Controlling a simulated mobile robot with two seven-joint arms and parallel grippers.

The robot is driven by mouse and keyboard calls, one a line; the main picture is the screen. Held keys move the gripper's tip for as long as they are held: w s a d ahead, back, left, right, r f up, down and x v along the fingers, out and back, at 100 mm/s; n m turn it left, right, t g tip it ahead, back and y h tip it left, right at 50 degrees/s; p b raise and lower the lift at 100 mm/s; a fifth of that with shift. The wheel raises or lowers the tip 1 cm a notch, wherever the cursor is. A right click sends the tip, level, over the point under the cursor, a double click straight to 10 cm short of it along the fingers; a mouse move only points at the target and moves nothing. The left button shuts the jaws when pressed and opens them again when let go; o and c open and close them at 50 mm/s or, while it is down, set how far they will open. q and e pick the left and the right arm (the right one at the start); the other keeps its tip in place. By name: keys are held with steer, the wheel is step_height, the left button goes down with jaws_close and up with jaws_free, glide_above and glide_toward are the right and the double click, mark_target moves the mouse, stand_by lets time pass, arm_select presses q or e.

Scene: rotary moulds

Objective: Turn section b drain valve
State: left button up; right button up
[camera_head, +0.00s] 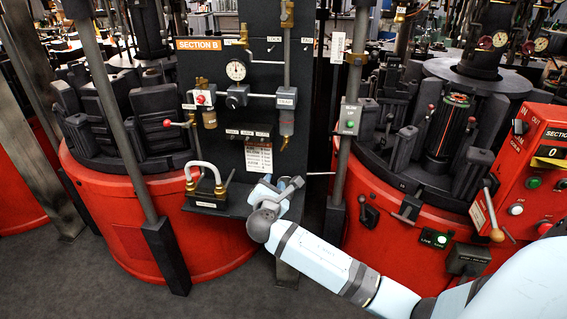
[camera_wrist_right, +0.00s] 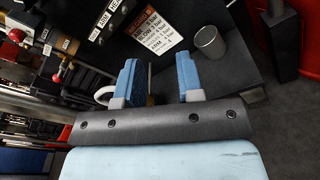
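The section B panel (camera_head: 258,45) stands at the centre of the head view. At its foot, a dark box (camera_head: 207,203) carries a white looped hose (camera_head: 203,166) and a thin upright lever (camera_head: 228,179). I cannot read which part is the drain valve. My right gripper (camera_head: 277,186) is in front of the panel's lower part, just right of this box. In the wrist view the blue fingers (camera_wrist_right: 158,82) are apart, with a thin brass-coloured part visible between them. Part of the hose (camera_wrist_right: 104,95) shows beside the left finger. Contact cannot be told. My left gripper is out of view.
The trap bowl (camera_head: 286,122) hangs above my right gripper, beside the white pressure label (camera_head: 258,156). A red-knobbed valve (camera_head: 199,98) is at upper left. Red rotary machines (camera_head: 130,225) flank the panel, and a red control box (camera_head: 535,160) stands at the right.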

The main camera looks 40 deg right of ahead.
mark_target(284, 147)
steer(key=shift+h, duration=0.8)
steer(key=x, duration=0.5)
steer(key=r+x, duration=0.1)
steer(key=x, duration=0.4)
steer(key=r+x, duration=0.1)
steer(key=x, duration=0.4)
steer(key=shift+d+r+b, duration=0.15)
steer(key=shift+d+b, duration=0.15)
steer(key=shift+b, duration=0.1)
jaws_close()
